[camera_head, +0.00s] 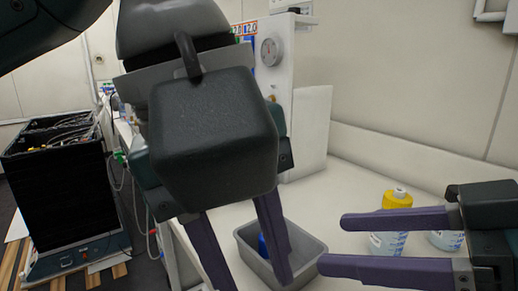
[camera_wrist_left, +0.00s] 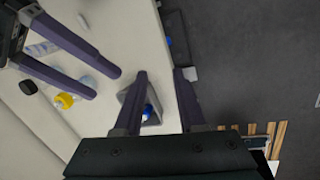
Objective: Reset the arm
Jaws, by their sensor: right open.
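My left gripper (camera_head: 255,281) hangs large in the middle of the head view, its purple fingers pointing down and spread apart. Its fingers also show apart in the left wrist view (camera_wrist_left: 160,75), with nothing between them. My right gripper (camera_head: 332,243) comes in from the right in the head view. Its two fingers are apart and empty, pointing left above the bench. In the left wrist view its fingers (camera_wrist_left: 105,84) show at the upper left. Parts of the bench behind my left gripper are hidden.
A grey bin (camera_head: 313,246) with a blue item stands on the white bench (camera_head: 345,180), partly behind my left fingers. A yellow-capped bottle (camera_head: 397,199) stands behind my right gripper, another bottle (camera_head: 447,240) beside it. A black rack (camera_head: 62,200) stands at the left on the floor.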

